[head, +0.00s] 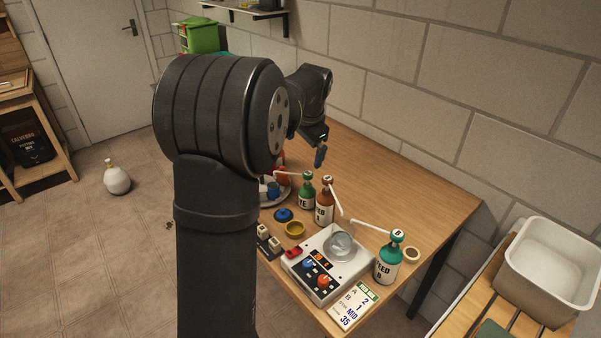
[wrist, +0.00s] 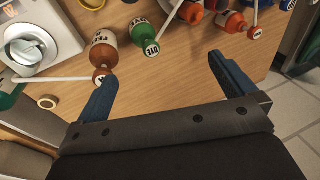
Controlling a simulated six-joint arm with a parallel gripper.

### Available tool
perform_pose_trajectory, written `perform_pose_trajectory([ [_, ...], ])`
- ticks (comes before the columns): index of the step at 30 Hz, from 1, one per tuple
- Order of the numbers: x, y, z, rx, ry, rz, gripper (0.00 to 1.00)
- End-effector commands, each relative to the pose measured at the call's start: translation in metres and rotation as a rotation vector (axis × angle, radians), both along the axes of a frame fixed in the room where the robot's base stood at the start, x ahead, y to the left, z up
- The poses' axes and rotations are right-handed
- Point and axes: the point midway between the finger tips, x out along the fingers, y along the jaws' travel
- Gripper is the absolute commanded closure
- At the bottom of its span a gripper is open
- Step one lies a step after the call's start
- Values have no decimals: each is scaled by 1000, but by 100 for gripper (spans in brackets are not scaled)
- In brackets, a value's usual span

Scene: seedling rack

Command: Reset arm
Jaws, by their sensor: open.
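My gripper (wrist: 161,95) is open and empty in the wrist view, its two blue fingers apart with bare wood between them. In the head view my gripper (head: 320,156) hangs above the back of the wooden table (head: 430,184), behind the bottles. The orange-brown bottle (wrist: 106,56) and the green bottle (wrist: 140,34) lie ahead of the fingers in the wrist view. They stand upright in the head view, the orange-brown one (head: 324,207) beside the green one (head: 306,196). My arm hides the table's left part in the head view.
A white device with a clear bowl (head: 341,247) stands at the table's front, beside a teal bottle (head: 388,262) and a printed card (head: 353,306). A yellow ring (head: 294,230) and blue piece (head: 283,215) lie nearby. A white basin (head: 548,265) stands at right. The table's back right is clear.

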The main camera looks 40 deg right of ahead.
Motion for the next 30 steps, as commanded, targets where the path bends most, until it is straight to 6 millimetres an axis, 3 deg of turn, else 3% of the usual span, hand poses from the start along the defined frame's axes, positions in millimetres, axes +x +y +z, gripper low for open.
perform_pose_trajectory([
  [6, -12, 4, 43, -4, -2, -2, 0],
  [12, -20, 7, 68, -1, 0, -1, 0],
  [30, -21, 9, 75, 1, 1, 0, 0],
])
